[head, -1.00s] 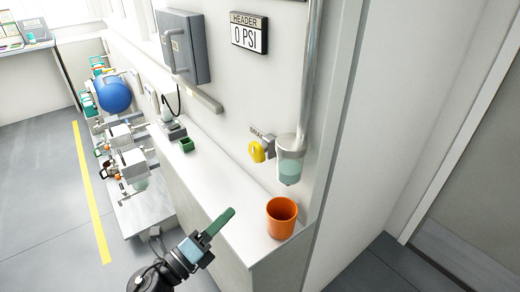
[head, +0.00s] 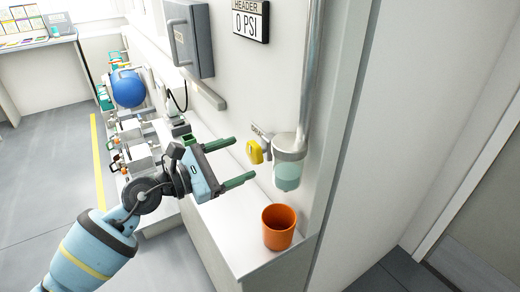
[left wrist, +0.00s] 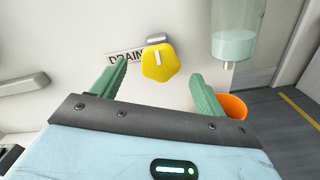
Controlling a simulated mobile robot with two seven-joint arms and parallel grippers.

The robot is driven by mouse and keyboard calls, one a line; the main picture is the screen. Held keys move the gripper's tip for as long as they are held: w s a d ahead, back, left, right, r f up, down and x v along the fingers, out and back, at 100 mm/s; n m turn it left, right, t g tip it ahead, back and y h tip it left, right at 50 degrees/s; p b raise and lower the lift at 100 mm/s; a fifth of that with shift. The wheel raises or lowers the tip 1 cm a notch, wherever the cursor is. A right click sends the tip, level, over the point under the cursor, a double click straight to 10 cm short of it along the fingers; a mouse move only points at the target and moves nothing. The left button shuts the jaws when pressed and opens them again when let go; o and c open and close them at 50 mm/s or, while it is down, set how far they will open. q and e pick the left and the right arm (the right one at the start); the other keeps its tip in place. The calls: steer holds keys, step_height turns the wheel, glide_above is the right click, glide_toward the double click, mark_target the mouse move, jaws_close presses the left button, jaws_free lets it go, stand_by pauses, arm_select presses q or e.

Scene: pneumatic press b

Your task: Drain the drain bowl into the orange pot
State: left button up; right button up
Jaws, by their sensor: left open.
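The drain bowl (head: 288,172) is a clear cup with pale green liquid under a grey collar on the wall pipe; it also shows in the left wrist view (left wrist: 233,45). A yellow knob (head: 254,152) sits to its left; in the left wrist view the yellow knob (left wrist: 158,63) is beside a label reading DRAIN. The orange pot (head: 279,228) stands on the white ledge below the bowl, partly hidden behind a finger in the left wrist view (left wrist: 234,106). My left gripper (head: 238,162) is open and empty, its green fingers pointing toward the knob, apart from it. My right gripper is out of view.
A grey wall cabinet (head: 185,38) and a header display reading 0 PSI (head: 251,20) are above. Machinery with a blue tank (head: 128,88) stands at the left.

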mark_target(251, 153)
arm_select(q)
steer(key=x, duration=0.7)
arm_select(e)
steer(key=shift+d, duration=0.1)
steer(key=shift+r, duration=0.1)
arm_select(q)
steer(key=c, duration=1)
steer(key=shift+o, duration=0.2)
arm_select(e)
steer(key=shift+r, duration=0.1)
arm_select(q)
steer(key=shift+r+p, duration=0.1)
steer(key=shift+p, duration=0.2)
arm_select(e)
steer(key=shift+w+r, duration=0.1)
